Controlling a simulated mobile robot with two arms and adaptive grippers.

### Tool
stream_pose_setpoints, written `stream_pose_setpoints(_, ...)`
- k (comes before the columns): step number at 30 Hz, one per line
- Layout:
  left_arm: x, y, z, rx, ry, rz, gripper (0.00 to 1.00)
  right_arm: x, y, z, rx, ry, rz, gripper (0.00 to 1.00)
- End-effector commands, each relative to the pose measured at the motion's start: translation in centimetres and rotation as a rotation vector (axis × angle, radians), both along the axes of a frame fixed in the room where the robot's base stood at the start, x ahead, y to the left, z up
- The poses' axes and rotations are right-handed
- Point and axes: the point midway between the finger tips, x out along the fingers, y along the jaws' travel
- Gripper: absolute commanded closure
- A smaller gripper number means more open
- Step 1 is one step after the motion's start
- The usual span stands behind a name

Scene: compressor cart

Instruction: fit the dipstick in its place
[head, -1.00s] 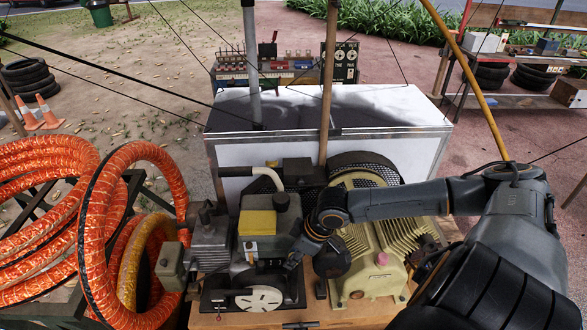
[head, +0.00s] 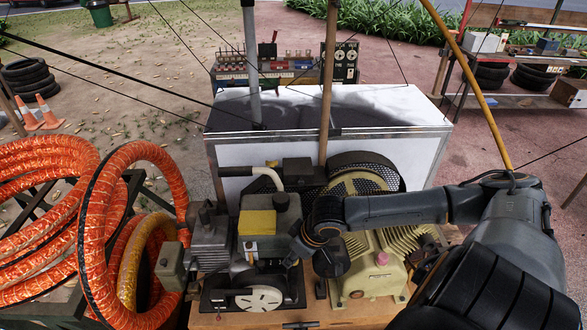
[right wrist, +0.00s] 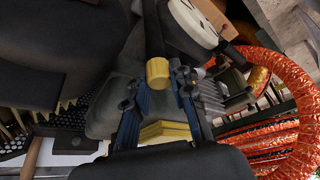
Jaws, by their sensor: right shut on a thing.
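My right gripper (head: 296,253) reaches in from the right to the side of the black engine (head: 284,222), below its yellow box (head: 257,223). In the right wrist view the gripper's fingers (right wrist: 160,80) are shut on a yellow round cap, the dipstick's head (right wrist: 158,70). The dipstick's stem is hidden, so I cannot tell whether it is in its tube. The dipstick is too small or covered to make out in the head view. My left gripper is not in view.
The beige compressor pump (head: 365,280) stands right of the engine, with a belt guard (head: 390,178) behind it. Orange hose coils (head: 95,220) lie at the left. A white chest (head: 310,150) stands behind the cart. Space around the gripper is tight.

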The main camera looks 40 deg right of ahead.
Motion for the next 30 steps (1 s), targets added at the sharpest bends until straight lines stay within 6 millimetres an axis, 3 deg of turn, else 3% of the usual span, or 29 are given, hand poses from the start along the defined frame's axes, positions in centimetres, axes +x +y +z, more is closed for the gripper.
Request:
stream_pose_setpoints(7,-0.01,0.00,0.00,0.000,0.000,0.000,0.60,-0.02,0.10,-0.03,0.001,0.000,-0.205,1.00)
stream_pose_setpoints(16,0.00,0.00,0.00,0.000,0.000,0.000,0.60,-0.03,0.05,-0.03,0.000,0.001,-0.238,1.00)
stream_pose_setpoints(24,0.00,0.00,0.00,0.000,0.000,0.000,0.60,-0.02,0.08,-0.04,0.001,0.001,-0.469,1.00)
stream_pose_setpoints(30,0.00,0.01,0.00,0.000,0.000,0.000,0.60,-0.04,-0.02,-0.03,-0.002,0.001,-0.476,1.00)
